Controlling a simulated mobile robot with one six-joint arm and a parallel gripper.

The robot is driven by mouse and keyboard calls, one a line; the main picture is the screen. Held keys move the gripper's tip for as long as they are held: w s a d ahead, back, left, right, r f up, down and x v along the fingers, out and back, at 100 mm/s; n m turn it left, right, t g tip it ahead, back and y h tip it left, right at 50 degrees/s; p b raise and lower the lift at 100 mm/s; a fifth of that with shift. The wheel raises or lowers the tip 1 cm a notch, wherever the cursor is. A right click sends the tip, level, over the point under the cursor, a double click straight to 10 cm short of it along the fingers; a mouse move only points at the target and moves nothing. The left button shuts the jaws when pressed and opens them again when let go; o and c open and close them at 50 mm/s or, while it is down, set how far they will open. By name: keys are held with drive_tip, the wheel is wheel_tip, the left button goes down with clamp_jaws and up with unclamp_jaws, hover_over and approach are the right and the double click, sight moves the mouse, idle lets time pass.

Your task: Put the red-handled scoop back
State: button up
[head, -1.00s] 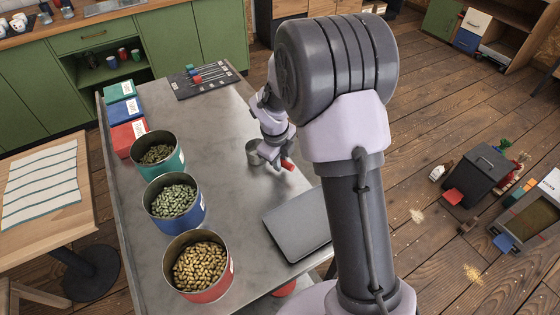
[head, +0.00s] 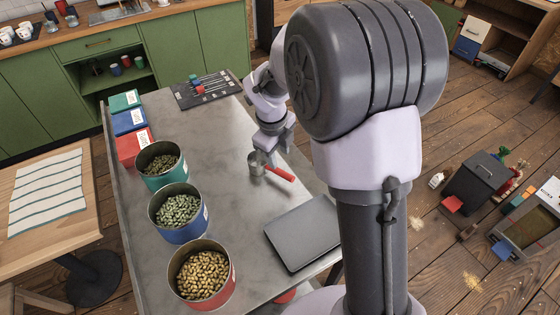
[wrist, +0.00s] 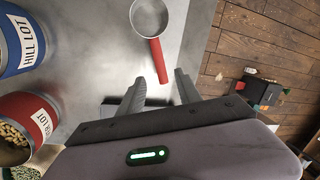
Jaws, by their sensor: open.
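The red-handled scoop lies on the metal table, its round steel cup (head: 257,164) to the left and its red handle (head: 280,174) pointing right. In the wrist view the cup is at the top and the red handle (wrist: 158,62) points down towards my fingers. My gripper (head: 272,148) is open and empty close to the scoop; in the wrist view its fingers (wrist: 160,78) stand either side of the line of the handle, just short of its end. A dark board (head: 224,90) at the table's far end carries several slim tools with blue, red and dark ends.
Green, blue and red tins of beans (head: 163,180) (head: 180,232) (head: 232,282) stand along the table's left side. Green, blue and red boxes (head: 128,147) sit behind them. A closed grey laptop-like slab (head: 305,232) lies near the right edge. The table's middle is clear.

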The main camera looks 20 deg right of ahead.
drive_tip(key=s+a+r+n+t+y, duration=0.2)
drive_tip(key=s+a+r+n, duration=0.2)
drive_tip(key=s+r+n, duration=0.9)
drive_tip(key=s+a+r+n+t, duration=0.1)
drive_tip(key=s+n, duration=0.4)
drive_tip(key=s, duration=0.1)
drive_tip(key=s+a+r+n+t+y, duration=0.1)
drive_tip(key=s+a+n, duration=0.1)
drive_tip(key=s+n, duration=0.4)
drive_tip(key=shift+a+r+n+y, duration=0.2)
drive_tip(key=shift+r+n+y, duration=0.1)
drive_tip(key=shift+r, duration=0.1)
wheel_tip(320, 180, down, 2)
drive_tip(key=shift+s+f+b, duration=0.1)
drive_tip(key=shift+b, duration=0.9)
